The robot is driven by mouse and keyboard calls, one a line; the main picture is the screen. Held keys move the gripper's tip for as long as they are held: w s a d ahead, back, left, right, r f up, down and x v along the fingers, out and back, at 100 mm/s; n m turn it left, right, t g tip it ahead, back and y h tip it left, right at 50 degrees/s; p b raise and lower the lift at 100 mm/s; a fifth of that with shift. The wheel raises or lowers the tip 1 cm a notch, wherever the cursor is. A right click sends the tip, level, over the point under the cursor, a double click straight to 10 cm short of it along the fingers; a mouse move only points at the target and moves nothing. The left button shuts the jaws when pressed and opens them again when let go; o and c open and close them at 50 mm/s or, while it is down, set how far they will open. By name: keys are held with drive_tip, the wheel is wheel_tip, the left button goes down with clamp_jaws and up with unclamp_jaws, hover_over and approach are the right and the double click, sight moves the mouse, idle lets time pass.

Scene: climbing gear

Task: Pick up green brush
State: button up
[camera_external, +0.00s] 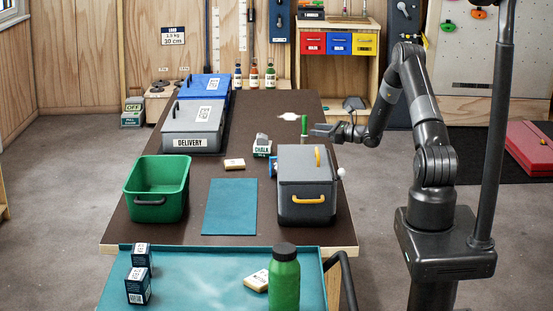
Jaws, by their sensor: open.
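A small upright green item with a pale lower part, which looks like the green brush (304,124), stands on the dark table behind the grey box. My gripper (318,132) is at the table's right side, level with the brush and just to its right. Its fingers point left toward the brush. The gripper is open, and I cannot tell whether any finger touches the brush. The brush's lower end is small and hard to make out.
A grey box with yellow handles (306,190) stands in front of my gripper. A chalk block (262,146) stands left of the brush. A green bin (158,188), a grey delivery box (192,127) and a blue mat (230,207) are further left. A white patch (289,117) lies behind.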

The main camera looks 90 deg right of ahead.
sight(305, 131)
drive_tip(key=shift+s+d+f+m+g+h, duration=0.15)
drive_tip(key=shift+s+d+f+m+h, duration=0.3)
drive_tip(key=shift+s+d, duration=0.15)
drive_tip(key=shift+s+d+f+m+g+h, duration=0.15)
drive_tip(key=shift+s+d+f+m+h, duration=0.3)
drive_tip(key=shift+s, duration=0.2)
drive_tip(key=x, duration=0.4)
drive_tip(key=shift+w+d, duration=0.25)
drive_tip(key=shift+w, duration=0.05)
drive_tip(key=shift+x, duration=2.9)
drive_tip(key=shift+w+a+r, duration=0.1)
drive_tip(key=shift+a+r, duration=0.05)
drive_tip(key=shift+a, duration=0.1)
drive_tip(key=shift+c, duration=0.5)
clamp_jaws()
